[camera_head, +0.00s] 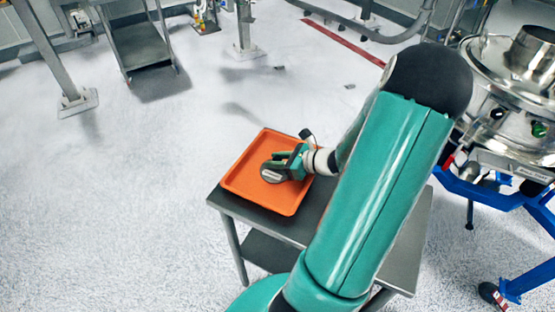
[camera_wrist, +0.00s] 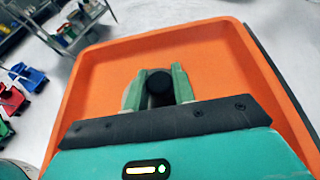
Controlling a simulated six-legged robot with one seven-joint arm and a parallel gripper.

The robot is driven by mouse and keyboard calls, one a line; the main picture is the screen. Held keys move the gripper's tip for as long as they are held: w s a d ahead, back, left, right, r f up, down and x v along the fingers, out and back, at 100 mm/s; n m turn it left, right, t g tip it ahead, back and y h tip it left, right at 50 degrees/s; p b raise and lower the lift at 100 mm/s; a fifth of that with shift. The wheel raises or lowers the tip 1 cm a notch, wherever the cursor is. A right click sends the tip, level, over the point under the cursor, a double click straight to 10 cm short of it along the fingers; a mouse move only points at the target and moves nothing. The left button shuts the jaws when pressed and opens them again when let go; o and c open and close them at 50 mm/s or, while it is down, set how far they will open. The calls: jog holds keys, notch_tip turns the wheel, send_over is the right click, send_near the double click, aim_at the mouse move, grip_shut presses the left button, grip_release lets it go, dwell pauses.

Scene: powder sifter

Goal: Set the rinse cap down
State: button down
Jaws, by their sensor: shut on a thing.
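The rinse cap (camera_head: 272,173) is a round, dark-rimmed disc with a lighter face, low over the orange tray (camera_head: 243,178) in the head view. I cannot tell whether it touches the tray floor. My gripper (camera_head: 290,164) is shut on it. In the wrist view my gripper's green fingers (camera_wrist: 160,88) stand on both sides of the cap's black knob (camera_wrist: 159,94).
The tray rests on a grey metal table (camera_head: 275,228). A steel sifter (camera_head: 520,75) on a blue frame (camera_head: 482,193) stands at the right. A grey cart (camera_head: 140,45) stands at the back left. The tray around the cap looks empty.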

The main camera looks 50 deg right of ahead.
jog(key=c, duration=1.2)
grip_release()
jog(key=shift+o, duration=0.2)
